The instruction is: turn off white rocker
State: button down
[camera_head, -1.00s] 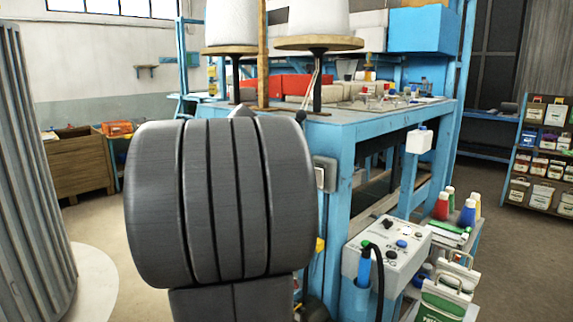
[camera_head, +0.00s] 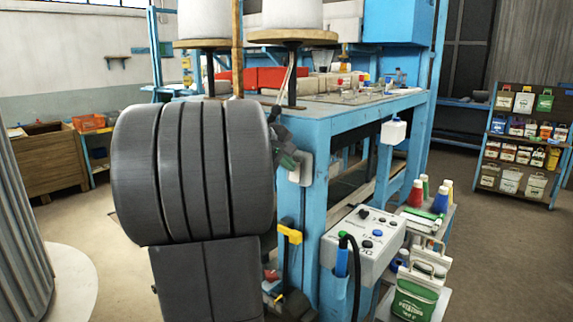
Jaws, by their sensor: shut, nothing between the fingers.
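A pale wall plate (camera_head: 302,168), apparently a switch housing, is fixed to the blue table's left front leg. Its left part is hidden, and no rocker can be made out clearly on it. My gripper (camera_head: 287,156) shows only in part as dark pieces at the right edge of my large dark ribbed arm. It is shut and empty, in front of or beside the plate's left side. I cannot tell whether it touches the plate.
The blue table (camera_head: 345,118) carries big white spools (camera_head: 292,14). A grey control box (camera_head: 365,236) with knobs and buttons stands below right, beside bottles (camera_head: 440,198) and a white-green container (camera_head: 415,298). Open floor lies at right, before a shelf (camera_head: 520,140).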

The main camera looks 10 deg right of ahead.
jog(key=shift+r, duration=0.1)
jog(key=shift+r+p, duration=0.7)
jog(key=shift+p, duration=0.05)
